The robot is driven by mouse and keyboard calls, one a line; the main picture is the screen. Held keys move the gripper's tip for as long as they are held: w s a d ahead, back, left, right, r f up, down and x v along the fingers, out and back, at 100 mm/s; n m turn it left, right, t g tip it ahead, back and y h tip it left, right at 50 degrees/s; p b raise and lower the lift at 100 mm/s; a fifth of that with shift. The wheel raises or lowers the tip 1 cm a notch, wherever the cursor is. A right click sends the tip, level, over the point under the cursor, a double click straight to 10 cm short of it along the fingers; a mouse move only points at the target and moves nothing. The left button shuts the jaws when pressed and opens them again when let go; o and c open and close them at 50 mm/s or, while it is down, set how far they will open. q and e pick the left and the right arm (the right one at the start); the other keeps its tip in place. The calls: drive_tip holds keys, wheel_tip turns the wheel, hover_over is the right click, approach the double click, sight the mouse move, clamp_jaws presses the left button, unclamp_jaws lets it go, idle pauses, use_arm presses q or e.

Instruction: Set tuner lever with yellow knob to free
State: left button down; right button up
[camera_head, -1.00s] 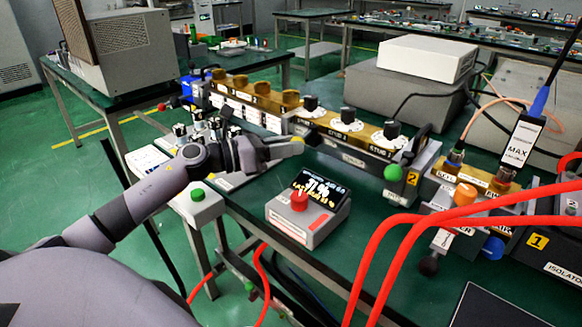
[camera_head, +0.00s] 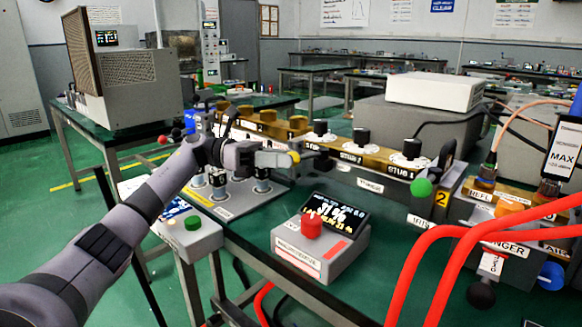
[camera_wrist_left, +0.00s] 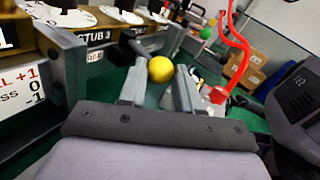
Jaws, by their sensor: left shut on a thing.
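My left gripper (camera_head: 282,159) reaches in front of the stub tuner (camera_head: 345,165) and is shut on the yellow knob (camera_head: 294,157). In the left wrist view the round yellow knob (camera_wrist_left: 160,69) sits between the two grey fingers of my left gripper (camera_wrist_left: 160,82). A short dark lever arm (camera_wrist_left: 136,45) leads from the knob toward the tuner, beside the STUB 3 label. Most of the lever is hidden in the head view, and its set position cannot be read. My right gripper is not in view.
A grey box with a red button and lit display (camera_head: 322,240) stands on the green bench below the gripper. A green knob (camera_head: 420,188) sticks out farther right on the tuner. Thick red cables (camera_head: 470,255) cross the right foreground. A small green-button box (camera_head: 192,236) stands left.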

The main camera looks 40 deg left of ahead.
use_arm(q)
drive_tip(key=shift+w+a, duration=0.1)
drive_tip(key=shift+a, duration=0.05)
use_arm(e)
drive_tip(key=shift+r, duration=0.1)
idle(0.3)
use_arm(q)
drive_tip(key=c, duration=0.8)
unclamp_jaws()
wheel_tip(320, 180, up, 20)
drive_tip(key=p, duration=0.5)
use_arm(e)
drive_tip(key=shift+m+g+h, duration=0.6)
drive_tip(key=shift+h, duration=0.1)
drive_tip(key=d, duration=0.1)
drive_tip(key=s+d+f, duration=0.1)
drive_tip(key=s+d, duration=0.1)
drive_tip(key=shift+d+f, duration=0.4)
